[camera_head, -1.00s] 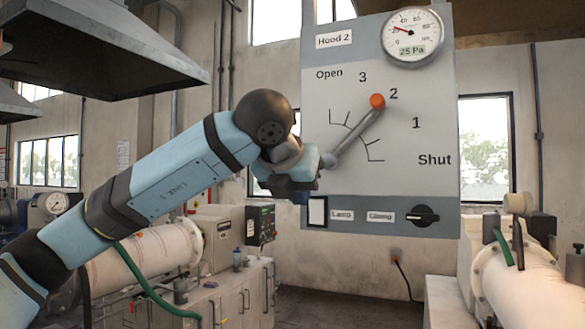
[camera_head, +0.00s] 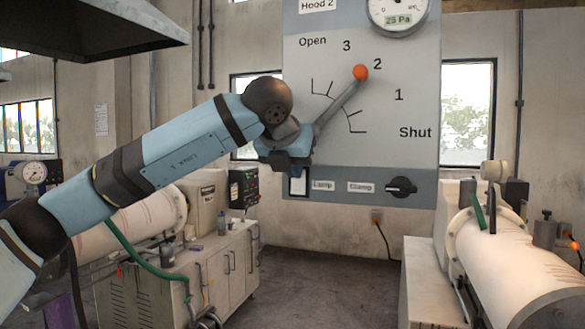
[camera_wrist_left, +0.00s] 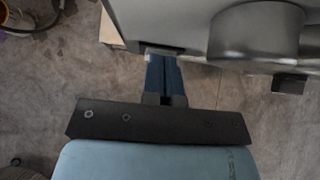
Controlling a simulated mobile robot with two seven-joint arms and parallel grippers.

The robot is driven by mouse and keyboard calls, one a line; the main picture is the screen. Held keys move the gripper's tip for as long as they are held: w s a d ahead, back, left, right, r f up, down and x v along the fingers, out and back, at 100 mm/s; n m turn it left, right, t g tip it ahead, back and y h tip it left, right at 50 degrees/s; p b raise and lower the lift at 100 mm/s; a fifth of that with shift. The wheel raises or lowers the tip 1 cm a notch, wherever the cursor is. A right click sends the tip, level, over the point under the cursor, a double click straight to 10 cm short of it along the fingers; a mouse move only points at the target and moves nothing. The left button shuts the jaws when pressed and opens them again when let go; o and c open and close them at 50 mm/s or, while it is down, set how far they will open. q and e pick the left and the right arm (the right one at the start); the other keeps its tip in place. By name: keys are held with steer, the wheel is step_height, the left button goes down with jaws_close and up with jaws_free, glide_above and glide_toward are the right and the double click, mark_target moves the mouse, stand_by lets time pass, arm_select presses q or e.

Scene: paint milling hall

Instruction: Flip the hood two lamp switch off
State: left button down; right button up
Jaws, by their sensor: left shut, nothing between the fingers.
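The Hood 2 panel (camera_head: 400,155) is a grey board on the wall. The lamp switch (camera_head: 298,187) is a small white plate in a dark frame at its lower left, beside the "Lamp" label (camera_head: 322,185). My left gripper (camera_head: 296,167) is just above and in front of the switch and hides its top edge. In the left wrist view its blue fingers (camera_wrist_left: 164,72) are shut and empty, with the tips at a dark piece on the panel's lower edge. I cannot tell whether they touch it, or which way the switch is set. My right gripper is not in view.
The lever with an orange knob (camera_head: 361,72) points to 2, close above my left gripper. A black clamp knob (camera_head: 401,187) is at the panel's lower right. A white mill (camera_head: 520,255) stands at right, a cabinet (camera_head: 225,265) at left. The floor between is clear.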

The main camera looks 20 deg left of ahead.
arm_select(q)
steer(key=shift+w+r, duration=0.1)
steer(key=shift+w, duration=0.05)
steer(key=shift+r, duration=0.85)
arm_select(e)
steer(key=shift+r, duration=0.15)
